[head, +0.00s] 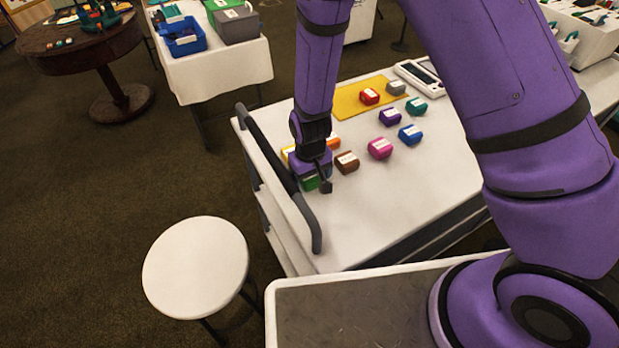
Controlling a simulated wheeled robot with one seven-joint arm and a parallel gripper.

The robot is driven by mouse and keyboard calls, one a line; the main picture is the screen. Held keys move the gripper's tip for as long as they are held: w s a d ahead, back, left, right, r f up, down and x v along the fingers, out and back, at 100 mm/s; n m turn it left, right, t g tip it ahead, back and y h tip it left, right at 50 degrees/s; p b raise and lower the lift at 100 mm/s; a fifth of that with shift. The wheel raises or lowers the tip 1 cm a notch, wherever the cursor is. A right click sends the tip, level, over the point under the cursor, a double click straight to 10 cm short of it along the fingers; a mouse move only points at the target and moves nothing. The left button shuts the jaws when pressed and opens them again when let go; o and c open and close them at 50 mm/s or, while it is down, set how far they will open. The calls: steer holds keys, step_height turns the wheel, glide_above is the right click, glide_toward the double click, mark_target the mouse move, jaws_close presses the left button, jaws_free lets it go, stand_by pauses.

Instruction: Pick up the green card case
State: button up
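The green card case (311,184) shows only in part at the front left of the white cart's top, under my gripper. My gripper (317,178) points down right over it, and its body covers most of the case. The fingers are too small and hidden to tell whether they are open or shut, or whether they touch the case. A similar teal case (416,107) sits at the back right of the same top.
A brown case (347,162) is close to the right of my gripper. Orange and yellow ones are partly hidden behind it. Magenta (380,149), blue (410,135) and purple (389,117) cases lie farther right. The cart's dark handle (281,178) runs close on the left.

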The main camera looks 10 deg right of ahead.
steer(key=c, duration=1)
steer(key=shift+o, duration=0.2)
steer(key=shift+r, duration=0.1)
